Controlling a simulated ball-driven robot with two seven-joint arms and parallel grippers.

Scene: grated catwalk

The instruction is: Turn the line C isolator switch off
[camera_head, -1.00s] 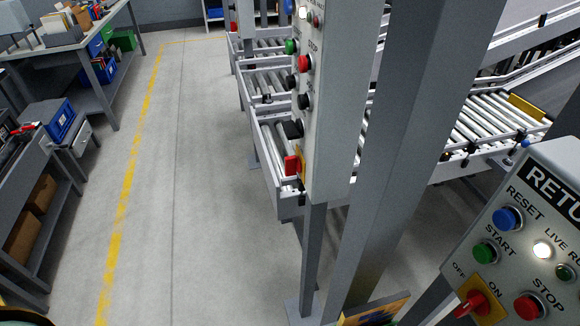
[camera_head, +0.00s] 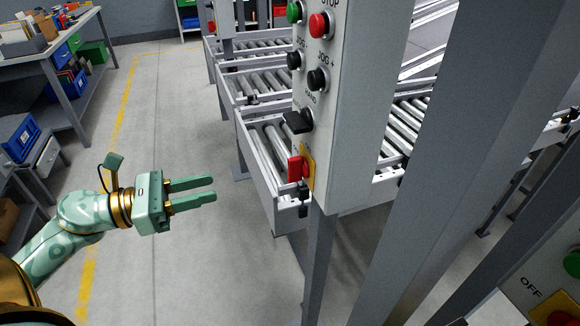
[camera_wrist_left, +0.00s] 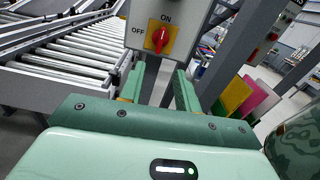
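A grey control panel (camera_head: 345,110) stands in the middle of the head view. Low on its face is a red isolator handle (camera_head: 295,168) on a yellow plate (camera_head: 309,170). In the left wrist view the red handle (camera_wrist_left: 160,38) is roughly upright, towards ON at the top; OFF is at the left of the plate. The panel's line name is not visible. My left gripper (camera_head: 214,189) is open and empty, left of the switch and apart from it, fingers towards the panel. In the left wrist view the switch is ahead, between the fingers. My right gripper is out of view.
A second panel with its own red switch (camera_head: 562,318) is cut off at lower right. Grey posts (camera_head: 440,150) stand right of the middle panel. Roller conveyors (camera_head: 270,150) lie behind it. A black knob (camera_head: 298,122) sits just above the switch.

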